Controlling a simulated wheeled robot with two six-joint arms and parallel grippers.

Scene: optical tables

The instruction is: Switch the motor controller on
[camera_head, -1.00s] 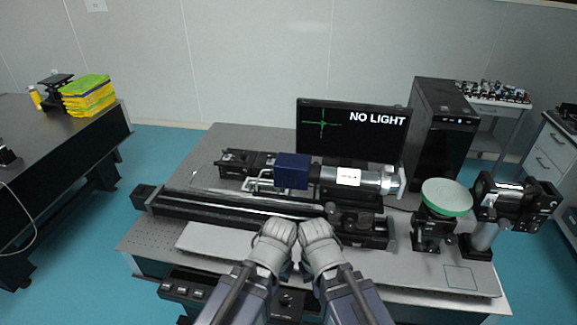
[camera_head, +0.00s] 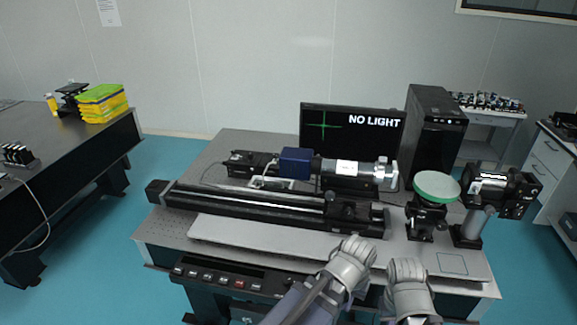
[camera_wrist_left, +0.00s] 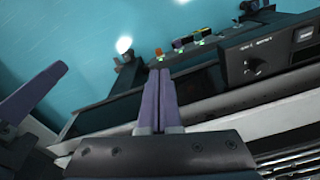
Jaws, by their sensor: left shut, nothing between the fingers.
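The motor controller (camera_head: 226,277) is a long black panel under the table's front edge, left of my left gripper. It has a row of small buttons (camera_head: 208,281), one red, and a knob at its right end. In the left wrist view the panel shows its knob (camera_wrist_left: 255,68) and coloured buttons (camera_wrist_left: 180,43) with small green glows. My left gripper (camera_head: 350,258) is near the front edge; its purple fingers (camera_wrist_left: 158,98) are shut and empty, apart from the buttons. My right gripper (camera_head: 405,283) is beside it; its fingers are hidden in the head view.
A black rail (camera_head: 255,205), a blue-bodied laser assembly (camera_head: 296,163) and a green-rimmed disc (camera_head: 437,185) on a mount stand on the table. The monitor (camera_head: 330,130) reads "NO LIGHT". A computer tower (camera_head: 432,140) stands behind.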

